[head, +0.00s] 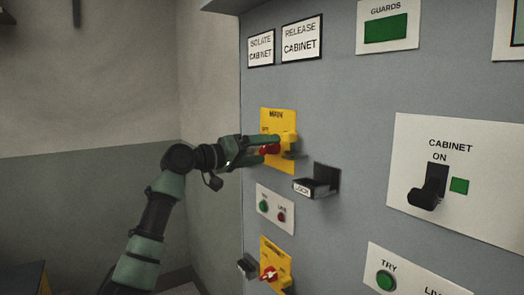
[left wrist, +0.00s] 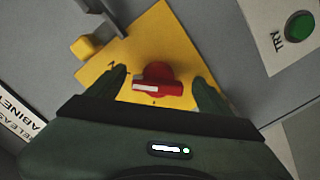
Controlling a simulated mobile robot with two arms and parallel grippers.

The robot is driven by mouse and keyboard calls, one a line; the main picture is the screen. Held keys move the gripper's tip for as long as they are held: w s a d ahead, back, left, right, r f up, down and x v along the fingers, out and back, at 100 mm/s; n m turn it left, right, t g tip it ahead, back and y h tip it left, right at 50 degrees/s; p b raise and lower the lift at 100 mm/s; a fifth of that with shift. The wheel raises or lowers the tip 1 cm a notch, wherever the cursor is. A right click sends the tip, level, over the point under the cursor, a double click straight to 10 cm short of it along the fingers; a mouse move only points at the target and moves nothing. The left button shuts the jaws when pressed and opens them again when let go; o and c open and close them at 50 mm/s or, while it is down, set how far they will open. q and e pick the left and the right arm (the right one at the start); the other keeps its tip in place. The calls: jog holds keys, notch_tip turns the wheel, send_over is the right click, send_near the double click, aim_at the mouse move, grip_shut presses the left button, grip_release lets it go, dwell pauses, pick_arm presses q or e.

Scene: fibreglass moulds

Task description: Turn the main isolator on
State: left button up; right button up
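The main isolator is a yellow plate (head: 277,117) marked "MAIN" on the grey cabinet, with a red rotary knob (head: 270,149). The plate (left wrist: 150,38) and knob (left wrist: 158,74) also show in the left wrist view, where the knob's bar has a white mark and lies nearly crosswise. My left gripper (head: 268,150) is at the plate. In the left wrist view my left gripper (left wrist: 162,85) is open, one finger on each side of the knob, with gaps visible between fingers and knob. In the head view the fingers partly hide the knob. My right gripper is in neither view.
A black "LOCK" piece (head: 318,183) sticks out right of and below the plate. A yellow block (left wrist: 87,46) juts out beside the knob. A second yellow isolator (head: 274,248) with a red handle is lower down. A black cabinet switch (head: 428,190) is at the right.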

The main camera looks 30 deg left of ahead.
pick_arm(q)
jog(key=shift+s+a+b, duration=0.25)
jog(key=shift+s+b, duration=0.1)
jog(key=shift+s, duration=0.15)
jog(key=b+v, duration=0.2)
jog(key=v, duration=0.4)
jog(key=shift+s+b, duration=0.35)
jog(key=shift+a, duration=0.1)
